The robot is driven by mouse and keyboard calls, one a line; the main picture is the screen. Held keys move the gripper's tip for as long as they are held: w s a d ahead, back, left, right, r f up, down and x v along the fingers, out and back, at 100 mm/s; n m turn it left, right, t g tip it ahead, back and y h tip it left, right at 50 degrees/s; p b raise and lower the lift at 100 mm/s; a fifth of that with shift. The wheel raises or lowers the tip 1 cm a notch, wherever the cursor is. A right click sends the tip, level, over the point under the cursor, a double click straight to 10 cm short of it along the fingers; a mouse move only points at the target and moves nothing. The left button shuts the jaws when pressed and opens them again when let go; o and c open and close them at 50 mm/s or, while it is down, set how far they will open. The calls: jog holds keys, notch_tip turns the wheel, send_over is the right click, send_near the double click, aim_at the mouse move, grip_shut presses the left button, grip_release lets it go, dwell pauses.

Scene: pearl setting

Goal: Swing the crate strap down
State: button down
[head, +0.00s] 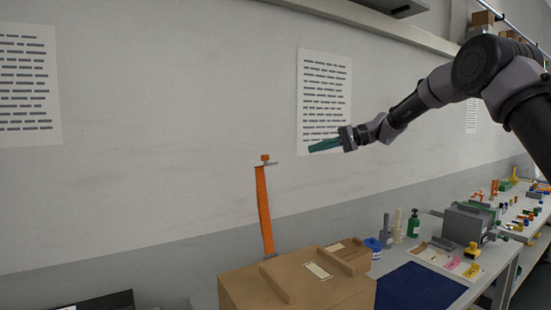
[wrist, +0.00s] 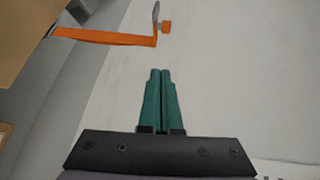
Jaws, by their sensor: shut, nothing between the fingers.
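The crate strap (head: 264,210) is an orange band standing nearly upright behind the brown crate (head: 300,283). A small grey piece and an orange tab are at its upper end. In the wrist view the strap (wrist: 105,38) runs across the upper left, with the crate's edge (wrist: 20,40) at the top left corner. My gripper (head: 311,149) has teal fingers and is up in the air, to the right of the strap's upper end and apart from it. In the wrist view my gripper (wrist: 160,72) is shut with nothing in it.
A workbench at the right holds a dark blue mat (head: 415,287), a green bottle (head: 414,223), a grey machine (head: 468,225) and several small coloured parts. Printed sheets (head: 323,100) hang on the wall behind. The air around my gripper is clear.

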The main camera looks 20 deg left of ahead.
jog(key=s+a+f, duration=0.1)
jog(key=s+a, duration=0.1)
jog(key=a, duration=0.4)
jog(key=s+a+f+g+y, duration=0.1)
jog(key=s+a, duration=0.2)
jog(key=a, duration=0.3)
jog(key=shift+a+f, duration=0.2)
jog(key=shift+f, duration=0.15)
jog(key=shift+s, duration=0.1)
